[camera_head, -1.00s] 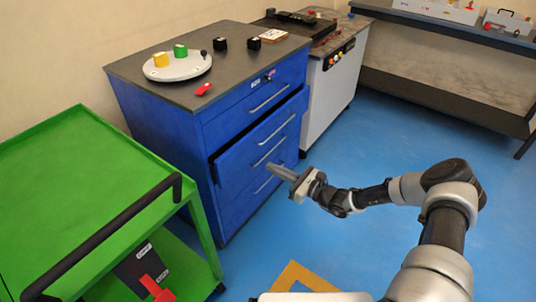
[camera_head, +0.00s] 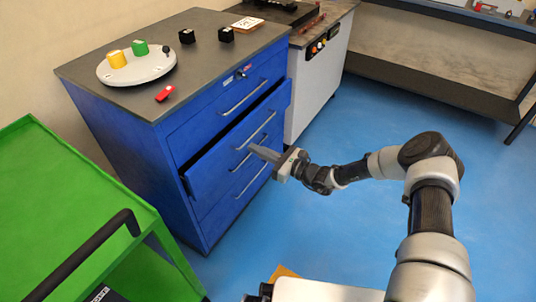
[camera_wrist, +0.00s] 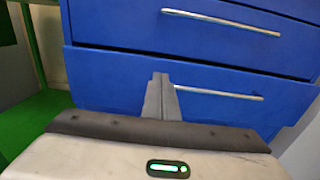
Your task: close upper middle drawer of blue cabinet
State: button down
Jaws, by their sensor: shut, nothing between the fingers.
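The blue cabinet (camera_head: 130,145) stands left of centre in the head view. Its upper middle drawer (camera_head: 215,160) sticks out a little, with a dark gap along its top edge and a bar handle on its front. The other drawers look flush. My gripper (camera_head: 252,149) is shut and empty, its fingers pointing at the cabinet front at about the height of the open drawer's lower part. In the wrist view my fingertips (camera_wrist: 160,76) overlap a blue drawer front beside a bar handle (camera_wrist: 218,92). Whether they touch it I cannot tell.
A green cart (camera_head: 70,205) with a black handle stands left of the cabinet, close to its front corner. A round white plate (camera_head: 136,68) and small blocks lie on the cabinet top. A grey machine (camera_head: 318,85) adjoins it. Blue floor to the right is free.

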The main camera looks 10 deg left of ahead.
aim_at(231, 137)
jog(key=b+x, duration=0.1)
jog(key=x, duration=0.6)
jog(key=shift+w+a+b, duration=0.15)
jog(key=shift+a+b, duration=0.1)
jog(key=shift+b, duration=0.05)
